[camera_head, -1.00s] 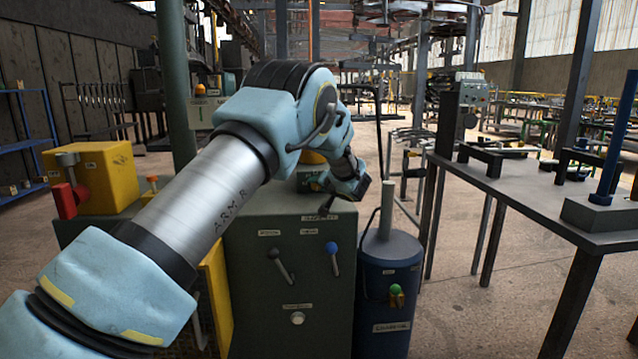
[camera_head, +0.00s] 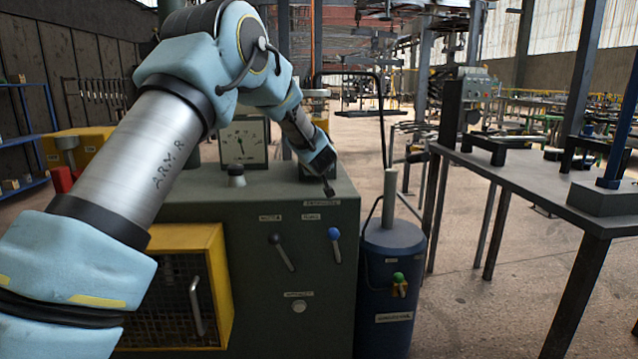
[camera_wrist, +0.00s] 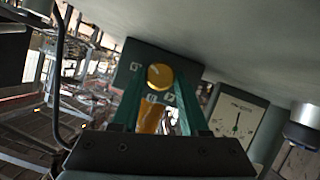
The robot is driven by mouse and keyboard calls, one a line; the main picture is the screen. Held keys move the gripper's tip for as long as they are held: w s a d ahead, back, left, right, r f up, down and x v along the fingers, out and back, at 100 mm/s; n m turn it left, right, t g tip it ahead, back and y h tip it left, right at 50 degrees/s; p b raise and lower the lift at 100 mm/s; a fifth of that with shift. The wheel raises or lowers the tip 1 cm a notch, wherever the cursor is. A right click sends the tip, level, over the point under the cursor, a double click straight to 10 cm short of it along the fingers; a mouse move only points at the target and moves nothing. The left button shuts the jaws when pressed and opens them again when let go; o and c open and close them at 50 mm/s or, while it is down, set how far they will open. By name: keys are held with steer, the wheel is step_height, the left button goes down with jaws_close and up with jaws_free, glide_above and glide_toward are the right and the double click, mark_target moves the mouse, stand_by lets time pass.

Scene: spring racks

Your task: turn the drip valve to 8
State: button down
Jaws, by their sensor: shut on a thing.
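A round brass knob (camera_wrist: 160,77) sits against a dark block (camera_wrist: 128,68) with small pale marks beside it. I take it for the drip valve. The two green fingers of my gripper (camera_wrist: 160,88) converge on the knob and are shut on it. The marks are too small to read, so I cannot tell the setting. An amber part (camera_wrist: 150,117) shows between the fingers. In the head view my wrist hides the knob and the fingers above the green cabinet (camera_head: 335,225).
A dial gauge (camera_head: 243,142) stands on the cabinet, left of my wrist. A blue tank (camera_head: 393,275) stands to the right, then a grey table (camera_head: 530,195). A yellow mesh guard (camera_head: 185,240) is at left.

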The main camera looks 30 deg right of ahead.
steer(key=n+h+b, duration=0.1)
steer(key=b, duration=0.3)
steer(key=f+n+b, duration=0.1)
steer(key=b, duration=0.2)
steer(key=shift+w+a+n+g+h+b, duration=0.1)
steer(key=shift+a+n+g+h+b, duration=0.1)
steer(key=shift+n+g+h+b, duration=0.15)
steer(key=b, duration=0.2)
steer(key=n+h+b, duration=0.1)
steer(key=b, duration=0.1)
steer(key=shift+r, duration=0.25)
steer(key=shift+r+n, duration=0.15)
steer(key=shift+n, duration=0.1)
steer(key=c, duration=0.7)
jaws_free()
steer(key=b+v, duration=0.1)
steer(key=v, duration=1)
